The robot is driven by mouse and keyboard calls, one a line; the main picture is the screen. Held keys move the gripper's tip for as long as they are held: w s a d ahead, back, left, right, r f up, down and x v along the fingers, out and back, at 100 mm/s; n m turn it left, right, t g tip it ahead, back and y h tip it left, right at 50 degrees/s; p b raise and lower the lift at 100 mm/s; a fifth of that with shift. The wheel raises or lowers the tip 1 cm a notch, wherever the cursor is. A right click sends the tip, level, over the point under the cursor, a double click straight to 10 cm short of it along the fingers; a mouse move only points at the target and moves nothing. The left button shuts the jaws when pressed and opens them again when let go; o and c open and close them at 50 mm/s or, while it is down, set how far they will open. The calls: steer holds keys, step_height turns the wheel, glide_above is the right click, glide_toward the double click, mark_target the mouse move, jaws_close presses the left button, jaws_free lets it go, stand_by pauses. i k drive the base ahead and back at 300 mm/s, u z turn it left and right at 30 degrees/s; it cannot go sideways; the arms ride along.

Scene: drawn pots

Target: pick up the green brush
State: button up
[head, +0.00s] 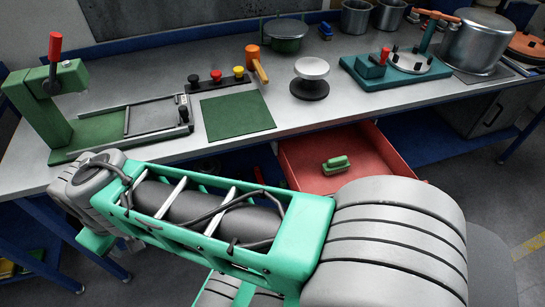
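The green brush (336,164) is a small green block-like thing lying in an open red drawer (302,183) under the workbench, at the middle right of the head view. The drawer is pulled out and otherwise looks empty in the part that shows. My green and grey arm crosses the foreground and covers the drawer's front lower part. My gripper cannot be made out; the arm's far end is at the left, well away from the brush.
The grey workbench (240,166) runs above the drawer. It carries a green press (45,115), a green mat (236,114), a mallet (256,64), a white-topped stand (311,75), a teal fixture (397,66) and several pots. Floor shows at the right.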

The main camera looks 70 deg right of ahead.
mark_target(335, 165)
steer(key=u, duration=1.15)
steer(key=k, duration=1.65)
steer(key=z, duration=0.7)
steer(key=i, duration=0.45)
